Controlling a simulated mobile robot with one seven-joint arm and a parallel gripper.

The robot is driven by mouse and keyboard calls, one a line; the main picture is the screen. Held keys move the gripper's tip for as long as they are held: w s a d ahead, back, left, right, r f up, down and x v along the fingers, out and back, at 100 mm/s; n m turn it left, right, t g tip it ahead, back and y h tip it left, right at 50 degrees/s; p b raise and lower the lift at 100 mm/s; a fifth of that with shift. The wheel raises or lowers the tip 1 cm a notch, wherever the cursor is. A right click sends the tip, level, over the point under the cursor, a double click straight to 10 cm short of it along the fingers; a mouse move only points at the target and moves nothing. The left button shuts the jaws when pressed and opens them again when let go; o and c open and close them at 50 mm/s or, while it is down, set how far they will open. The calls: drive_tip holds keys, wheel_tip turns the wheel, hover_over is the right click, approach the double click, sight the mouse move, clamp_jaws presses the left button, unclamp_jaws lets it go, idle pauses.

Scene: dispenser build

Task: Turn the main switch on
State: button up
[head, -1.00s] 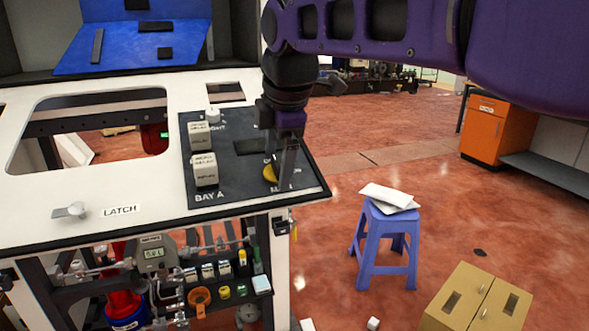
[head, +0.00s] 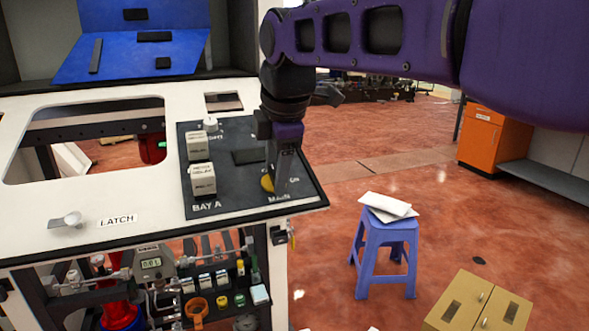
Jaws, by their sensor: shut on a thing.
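The main switch is a yellow knob (head: 267,183) at the front right of the dark panel (head: 235,199), beside the partly covered label "MAIN". My gripper (head: 279,186) points down over the knob and is shut on it. The fingers hide the knob's right part, so its exact angle is hard to tell. Part of a label that looks like "ON" shows just right of the fingers.
Two pale relay blocks (head: 202,180) and a small white knob (head: 210,124) stand on the panel to the left. A latch lever (head: 70,220) sits at the counter's left. A blue stool (head: 386,240) and cardboard box (head: 478,303) stand on the floor to the right.

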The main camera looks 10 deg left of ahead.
drive_tip(key=shift+m, duration=0.3)
drive_tip(key=m+p, duration=0.2)
drive_tip(key=m, duration=0.1)
drive_tip(key=shift+r+m, duration=0.1)
drive_tip(key=shift+m, duration=0.2)
drive_tip(key=m+p, duration=0.2)
drive_tip(key=m, duration=0.2)
drive_tip(key=shift+m, duration=0.3)
drive_tip(key=m+p, duration=0.1)
drive_tip(key=m, duration=0.3)
drive_tip(key=shift+m+p, duration=0.4)
drive_tip(key=shift+m, duration=2.1)
drive_tip(key=o, duration=1.4)
